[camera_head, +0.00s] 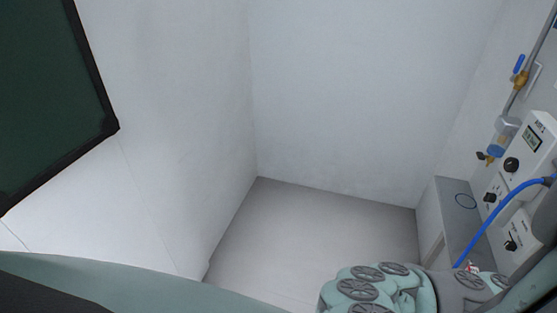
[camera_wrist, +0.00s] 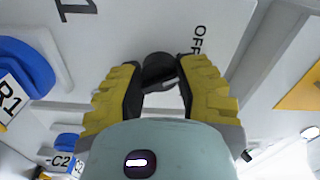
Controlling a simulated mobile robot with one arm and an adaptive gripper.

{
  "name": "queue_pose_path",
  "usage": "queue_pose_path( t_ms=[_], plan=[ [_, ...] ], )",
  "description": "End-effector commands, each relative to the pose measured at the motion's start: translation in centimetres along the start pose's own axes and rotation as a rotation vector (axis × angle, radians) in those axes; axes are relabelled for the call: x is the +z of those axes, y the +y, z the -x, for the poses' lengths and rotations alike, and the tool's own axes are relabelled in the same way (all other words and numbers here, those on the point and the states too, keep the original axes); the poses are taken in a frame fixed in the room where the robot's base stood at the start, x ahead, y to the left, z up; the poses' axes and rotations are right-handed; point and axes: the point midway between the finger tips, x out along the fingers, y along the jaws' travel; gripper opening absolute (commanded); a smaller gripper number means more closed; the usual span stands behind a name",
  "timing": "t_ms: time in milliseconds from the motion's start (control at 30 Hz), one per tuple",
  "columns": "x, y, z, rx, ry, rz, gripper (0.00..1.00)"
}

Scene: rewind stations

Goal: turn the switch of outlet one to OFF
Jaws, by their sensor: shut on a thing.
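In the wrist view my gripper (camera_wrist: 158,90) has its yellow fingers with dark pads on either side of a round black switch knob (camera_wrist: 158,66). The fingers are shut on the knob, and their pads hide its sides. The knob sits on a white panel (camera_wrist: 120,40) marked "1" at the upper left and "OFF" just right of the knob. The knob's pointer direction cannot be told. In the head view white boxes with black knobs, such as the lower outlet box (camera_head: 522,236), stand at the right. My gripper cannot be made out there.
A blue hose (camera_head: 497,208) arches in front of the boxes. A pipe with a blue-handled valve (camera_head: 519,72) runs above a grey ledge (camera_head: 455,205). A blue part (camera_wrist: 28,68) and an "R1" label (camera_wrist: 10,98) lie left in the wrist view. The floor (camera_head: 310,240) at centre is clear.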

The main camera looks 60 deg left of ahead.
Motion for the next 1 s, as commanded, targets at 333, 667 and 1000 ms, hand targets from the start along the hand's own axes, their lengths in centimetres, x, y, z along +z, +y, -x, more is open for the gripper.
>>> queue_pose_path(
  t_ms=[333, 667, 1000],
  plan=[
    [0.24, 0.17, 0.04, 0.004, -0.009, 0.177, 0.0],
    [0.3, 0.28, 0.06, 0.005, -0.011, 0.223, 0.0],
    [0.38, 0.33, 0.08, 0.005, -0.014, 0.223, 0.39]
  ],
)
